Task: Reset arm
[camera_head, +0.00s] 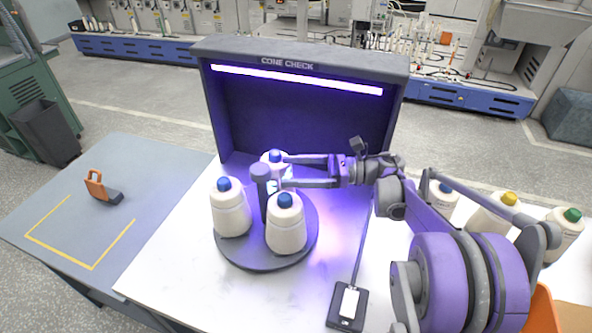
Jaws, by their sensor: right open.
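My right gripper (287,171) comes in from the right, inside the mouth of the dark "CONE CHECK" booth (303,118). Its fingers are spread apart and point left. The fingertips overlap the right side of the rear blue-capped white bobbin (274,157); I cannot tell whether they touch it. Two more blue-capped bobbins stand upright in front, the left one (231,210) and the right one (286,228). All three are on a dark round turntable (245,257) around a dark centre post (262,183). My left gripper is not in view.
At the right, behind my right arm, stand white bobbins with a blue cap (441,203), yellow cap (489,215) and green cap (563,233). A black switch box (347,307) lies in front. An orange-handled tool (101,187) sits on the grey left table (135,165).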

